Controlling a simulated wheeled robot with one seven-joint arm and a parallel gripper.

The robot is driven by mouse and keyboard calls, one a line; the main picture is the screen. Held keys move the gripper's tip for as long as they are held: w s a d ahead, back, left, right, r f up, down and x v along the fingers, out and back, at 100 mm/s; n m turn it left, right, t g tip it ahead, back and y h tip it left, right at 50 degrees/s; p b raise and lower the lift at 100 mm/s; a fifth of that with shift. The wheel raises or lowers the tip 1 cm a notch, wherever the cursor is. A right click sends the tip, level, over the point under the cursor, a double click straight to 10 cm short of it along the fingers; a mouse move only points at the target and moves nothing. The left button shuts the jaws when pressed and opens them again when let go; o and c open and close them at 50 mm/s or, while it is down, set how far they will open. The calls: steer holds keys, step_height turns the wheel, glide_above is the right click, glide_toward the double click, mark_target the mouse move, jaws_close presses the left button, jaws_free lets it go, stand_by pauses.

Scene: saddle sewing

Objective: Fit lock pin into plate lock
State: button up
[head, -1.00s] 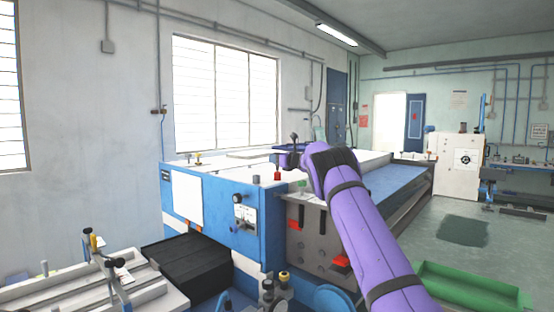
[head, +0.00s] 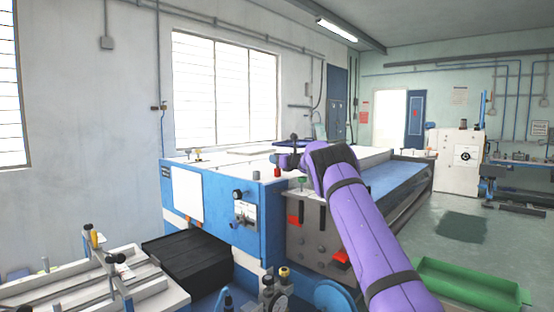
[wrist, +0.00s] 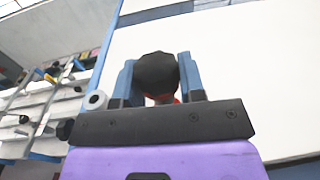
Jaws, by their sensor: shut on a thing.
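My gripper (wrist: 156,78) is shut on a dark, round-topped piece (wrist: 156,70), which I take to be the lock pin. Its black top sits between the two blue fingers in the wrist view, with a little red showing beneath it. In the head view my gripper (head: 284,159) is above the near end of the blue and white machine. A small red piece (head: 278,172) stands on the machine's edge just below it. I cannot make out the plate lock for certain, and the pin's lower end is hidden.
The blue machine (head: 225,208) has a white top and a grey panel with red parts. A white fixture (head: 85,285) with rails stands at the lower left. A black box (head: 187,262) is beside it. A green tray (head: 470,285) lies at the lower right.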

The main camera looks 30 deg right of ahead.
steer(key=shift+f, duration=1.05)
steer(key=o, duration=1.1)
